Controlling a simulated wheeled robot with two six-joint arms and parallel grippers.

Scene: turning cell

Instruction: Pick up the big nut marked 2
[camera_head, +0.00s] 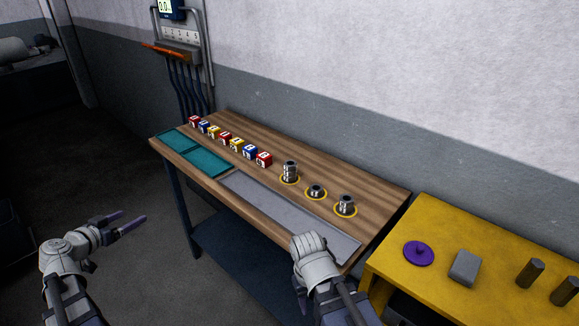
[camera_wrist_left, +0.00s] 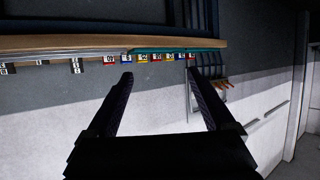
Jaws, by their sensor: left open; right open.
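Three groups of shiny metal nuts stand on yellow rings on the wooden bench: a taller stack (camera_head: 290,170), a low one (camera_head: 316,191) and a third (camera_head: 345,205) nearest the yellow table. Their marks are too small to read, so I cannot tell which is marked 2. My left gripper (camera_head: 134,216) is open and empty, left of the bench and well away from the nuts. Its two dark fingers also show in the left wrist view (camera_wrist_left: 158,80), with nothing between them. My right gripper (camera_head: 312,247) is at the bench's front edge, below the nuts; its fingers are hidden.
Several numbered cubes (camera_head: 236,143) line the bench (camera_head: 370,190) behind teal trays (camera_head: 207,162) and a grey strip (camera_head: 270,202). The yellow table (camera_head: 480,232) at right holds a purple disc (camera_head: 419,253), a grey block (camera_head: 465,267) and dark cylinders (camera_head: 530,272).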

